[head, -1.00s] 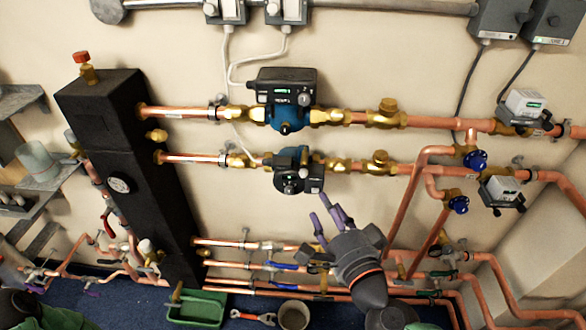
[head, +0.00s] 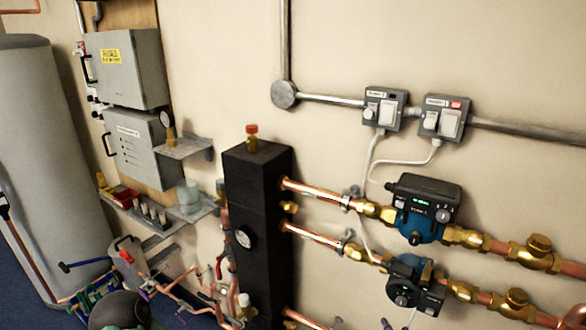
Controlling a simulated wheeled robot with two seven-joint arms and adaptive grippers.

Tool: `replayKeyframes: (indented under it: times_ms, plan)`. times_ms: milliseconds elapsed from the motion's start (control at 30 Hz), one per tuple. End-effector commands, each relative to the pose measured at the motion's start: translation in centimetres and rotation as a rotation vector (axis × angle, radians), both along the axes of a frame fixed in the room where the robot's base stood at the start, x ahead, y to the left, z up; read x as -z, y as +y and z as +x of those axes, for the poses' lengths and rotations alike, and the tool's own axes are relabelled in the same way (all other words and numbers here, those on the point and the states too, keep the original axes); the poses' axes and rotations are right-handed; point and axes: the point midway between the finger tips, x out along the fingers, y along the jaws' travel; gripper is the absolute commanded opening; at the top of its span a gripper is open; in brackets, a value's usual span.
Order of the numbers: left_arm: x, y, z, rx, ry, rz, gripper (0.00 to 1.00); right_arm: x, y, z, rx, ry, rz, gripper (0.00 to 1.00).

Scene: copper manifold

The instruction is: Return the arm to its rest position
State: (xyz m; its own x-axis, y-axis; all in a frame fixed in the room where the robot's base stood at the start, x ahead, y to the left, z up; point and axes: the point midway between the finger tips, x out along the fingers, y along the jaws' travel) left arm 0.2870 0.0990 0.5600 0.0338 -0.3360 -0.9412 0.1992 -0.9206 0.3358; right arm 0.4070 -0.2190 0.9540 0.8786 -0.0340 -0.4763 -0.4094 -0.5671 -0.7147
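Only a small dark purple fingertip part of my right gripper (head: 387,324) shows at the bottom edge of the head view, below the lower pump. The rest of that gripper and its arm are cut off, so I cannot tell its opening or whether it holds anything. My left gripper is not in view.
Two pumps, upper (head: 426,208) and lower (head: 415,283), sit on copper pipes at right. A black manifold block (head: 256,230) stands mid-view. Shelves (head: 186,213), grey control boxes (head: 124,68) and a tall grey cylinder (head: 45,150) are at left. Two switch boxes (head: 440,118) are above.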

Motion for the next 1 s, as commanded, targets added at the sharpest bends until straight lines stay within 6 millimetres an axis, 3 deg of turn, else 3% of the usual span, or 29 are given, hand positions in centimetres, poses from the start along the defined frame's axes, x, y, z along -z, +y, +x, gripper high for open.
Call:
replayKeyframes:
  times_ms: [200,467,767,1000]
  plan:
    - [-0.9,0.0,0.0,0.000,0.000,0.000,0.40,5.1,1.4,1.4,-0.107,0.158,-0.079,0.47]
    - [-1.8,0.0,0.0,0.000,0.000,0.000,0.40,11.6,3.2,1.6,-0.248,0.332,-0.142,0.47]
    - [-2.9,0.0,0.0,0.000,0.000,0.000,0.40,19.8,5.6,-0.4,-0.431,0.526,-0.175,0.47]
    - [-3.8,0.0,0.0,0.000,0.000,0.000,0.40,26.1,7.8,-3.7,-0.588,0.669,-0.166,0.47]
